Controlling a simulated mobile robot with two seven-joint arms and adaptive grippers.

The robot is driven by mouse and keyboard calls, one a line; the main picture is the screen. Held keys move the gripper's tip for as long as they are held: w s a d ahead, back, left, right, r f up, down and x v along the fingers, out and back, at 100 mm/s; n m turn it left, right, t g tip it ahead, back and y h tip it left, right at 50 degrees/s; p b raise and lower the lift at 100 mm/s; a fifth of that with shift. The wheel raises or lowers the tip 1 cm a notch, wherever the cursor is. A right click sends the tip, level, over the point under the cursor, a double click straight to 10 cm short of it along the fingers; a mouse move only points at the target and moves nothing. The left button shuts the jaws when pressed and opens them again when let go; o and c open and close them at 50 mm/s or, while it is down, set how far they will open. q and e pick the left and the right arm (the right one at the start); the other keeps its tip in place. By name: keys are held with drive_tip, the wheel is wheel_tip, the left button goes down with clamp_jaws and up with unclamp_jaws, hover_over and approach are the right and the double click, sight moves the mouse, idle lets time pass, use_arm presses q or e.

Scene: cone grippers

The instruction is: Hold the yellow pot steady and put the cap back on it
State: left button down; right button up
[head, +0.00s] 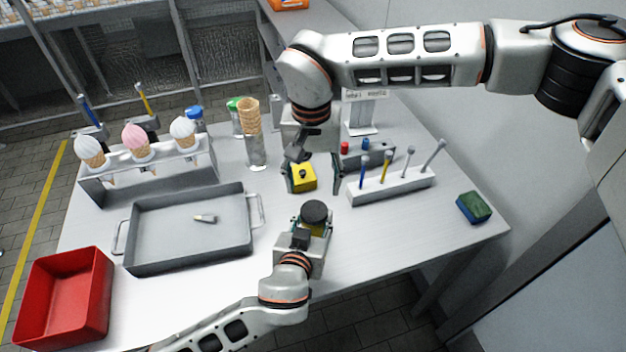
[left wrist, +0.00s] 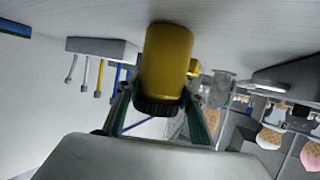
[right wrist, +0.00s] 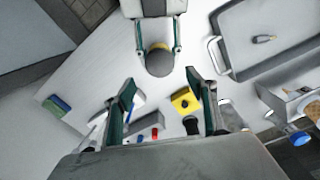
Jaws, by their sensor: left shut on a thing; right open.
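The yellow pot (left wrist: 166,60) stands on the table and shows between the fingers of my left gripper (head: 314,230). My left gripper is shut on the pot's sides. A dark round cap (head: 314,211) covers the pot's top; its ribbed edge shows in the left wrist view (left wrist: 158,106), and its flat top in the right wrist view (right wrist: 160,62). I cannot tell how tightly it sits. My right gripper (right wrist: 160,80) is open and empty, fingers pointing down, just behind the pot in the head view.
A yellow block with a black knob (head: 302,178) lies by the right gripper's left finger. A white rack of tools (head: 392,186) is to the right, a sponge (head: 474,207) farther right. A grey tray (head: 190,255), red bin (head: 65,300) and cone stand (head: 150,180) are left.

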sight(314, 210)
drive_tip(key=shift+f, duration=0.1)
drive_tip(key=shift+f, duration=3.9)
drive_tip(key=c, duration=1.2)
drive_tip(key=o, duration=1.3)
drive_tip(key=shift+c, duration=0.2)
drive_tip(key=shift+r, duration=0.1)
drive_tip(key=shift+r, duration=2.15)
